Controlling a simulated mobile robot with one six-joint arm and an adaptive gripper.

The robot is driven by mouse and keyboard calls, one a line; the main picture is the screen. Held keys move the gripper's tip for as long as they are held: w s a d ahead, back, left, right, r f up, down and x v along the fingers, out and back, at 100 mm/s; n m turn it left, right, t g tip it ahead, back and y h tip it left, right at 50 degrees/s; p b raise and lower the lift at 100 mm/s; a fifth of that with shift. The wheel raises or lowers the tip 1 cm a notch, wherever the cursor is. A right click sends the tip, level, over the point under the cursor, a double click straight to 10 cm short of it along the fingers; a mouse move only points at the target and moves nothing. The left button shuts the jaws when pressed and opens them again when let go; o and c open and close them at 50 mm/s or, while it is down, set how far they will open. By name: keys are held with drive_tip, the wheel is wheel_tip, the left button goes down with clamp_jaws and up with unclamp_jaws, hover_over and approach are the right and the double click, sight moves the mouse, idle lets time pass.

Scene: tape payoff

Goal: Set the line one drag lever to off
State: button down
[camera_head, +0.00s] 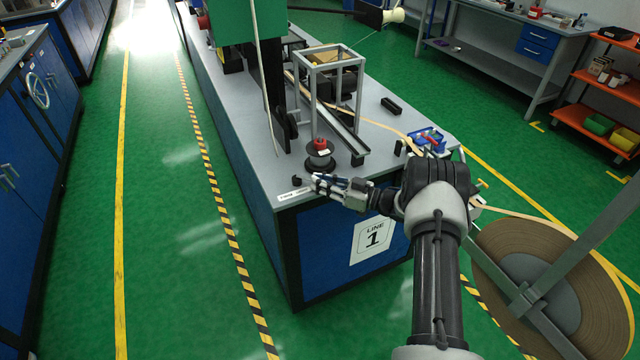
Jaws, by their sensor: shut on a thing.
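My gripper (318,183) is low over the near left corner of the line 1 bench (240,130), reaching in from the right. It is shut, with its fingertips around what appears to be the small drag lever, mostly hidden between them. A small black knob or pivot (297,181) stands just left of the fingertips. A white label strip (293,194) lies in front of it, too small to read. The lever's exact setting cannot be made out.
A black spool with a red top (320,150) stands close behind my gripper. A metal frame (333,80) and guide rail are farther back. A blue tray (428,140) sits at the bench's right. A large tape reel (550,290) is at lower right. The left aisle is clear.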

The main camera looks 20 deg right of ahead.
drive_tip(key=c, duration=1.6)
unclamp_jaws()
drive_tip(key=shift+w, duration=0.1)
drive_tip(key=shift+c, duration=0.2)
drive_tip(key=v, duration=1.2)
